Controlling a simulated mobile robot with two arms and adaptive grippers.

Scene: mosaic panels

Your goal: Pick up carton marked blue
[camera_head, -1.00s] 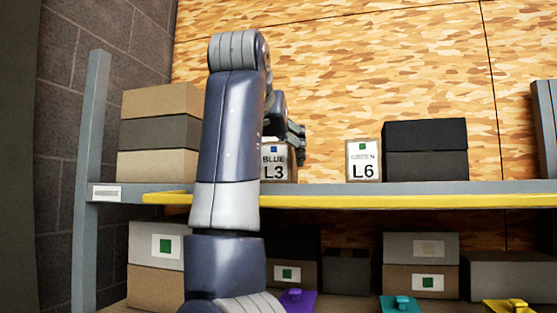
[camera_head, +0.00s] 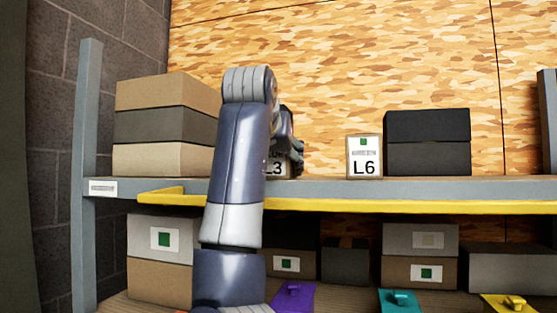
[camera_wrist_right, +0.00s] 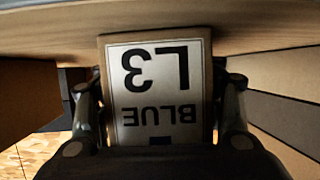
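The carton marked BLUE L3 (camera_head: 274,172) stands upright on the upper shelf, mostly hidden behind my right arm and gripper in the head view. In the right wrist view its white label (camera_wrist_right: 158,95) shows upside down, filling the middle. My right gripper (camera_head: 294,152) is at the carton's front. In the wrist view the fingers of the right gripper (camera_wrist_right: 162,92) stand on either side of the carton, very close to its sides, with a thin gap at the right. My left gripper is not in view.
A carton marked GREEN L6 (camera_head: 364,158) and dark boxes (camera_head: 428,142) stand to the right on the shelf. Stacked boxes (camera_head: 165,125) stand to the left. A yellow bar (camera_head: 400,206) runs along the shelf's front edge. Boxes fill the lower shelf (camera_head: 345,266).

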